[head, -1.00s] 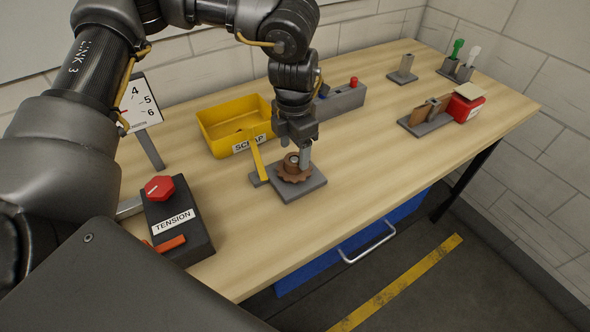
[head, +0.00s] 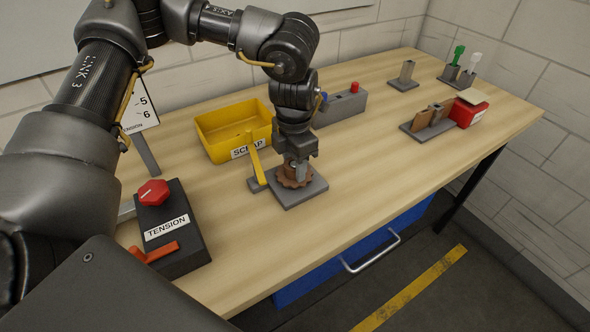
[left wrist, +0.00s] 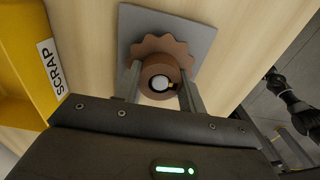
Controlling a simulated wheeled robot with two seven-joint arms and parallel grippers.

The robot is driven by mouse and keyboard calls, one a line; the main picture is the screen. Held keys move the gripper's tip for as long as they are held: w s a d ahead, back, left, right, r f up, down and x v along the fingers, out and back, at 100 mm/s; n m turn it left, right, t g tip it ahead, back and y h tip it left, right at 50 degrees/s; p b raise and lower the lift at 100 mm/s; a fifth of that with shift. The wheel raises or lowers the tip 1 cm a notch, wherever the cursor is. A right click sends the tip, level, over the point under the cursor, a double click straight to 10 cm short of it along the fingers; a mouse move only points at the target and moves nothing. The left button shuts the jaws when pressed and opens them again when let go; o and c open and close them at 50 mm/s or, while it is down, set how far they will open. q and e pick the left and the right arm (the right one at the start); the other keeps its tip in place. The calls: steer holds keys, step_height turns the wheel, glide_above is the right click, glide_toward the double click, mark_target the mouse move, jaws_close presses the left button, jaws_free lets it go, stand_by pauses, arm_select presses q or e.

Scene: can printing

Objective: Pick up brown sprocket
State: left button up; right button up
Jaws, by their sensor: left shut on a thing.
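The brown sprocket (head: 287,180) sits on a grey square plate (head: 312,190) on the table. In the left wrist view its toothed disc (left wrist: 148,47) and round hub show over the grey plate (left wrist: 195,35). My left gripper (head: 297,170) points down over the sprocket. In the left wrist view the fingers of my left gripper (left wrist: 160,85) are shut on the sprocket's hub, one on each side. The gripper hides part of the sprocket in the head view. My right gripper is not in view.
A yellow SCRAP bin (head: 222,150) stands behind left of the plate, and a yellow lever (head: 257,165) rises beside the plate. A TENSION box (head: 180,240) with a red knob is at the left. Grey fixtures and a red box (head: 468,112) stand at the right.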

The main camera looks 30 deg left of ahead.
arm_select(q)
steer(key=shift+r, duration=0.3)
step_height(320, 180, up, 4)
steer(key=p, duration=0.4)
steer(key=shift+r, duration=0.2)
step_height(320, 180, up, 4)
steer(key=p, duration=0.3)
steer(key=shift+r+p, duration=0.5)
steer(key=shift+p, duration=0.1)
step_height(320, 180, up, 4)
steer(key=p, duration=0.3)
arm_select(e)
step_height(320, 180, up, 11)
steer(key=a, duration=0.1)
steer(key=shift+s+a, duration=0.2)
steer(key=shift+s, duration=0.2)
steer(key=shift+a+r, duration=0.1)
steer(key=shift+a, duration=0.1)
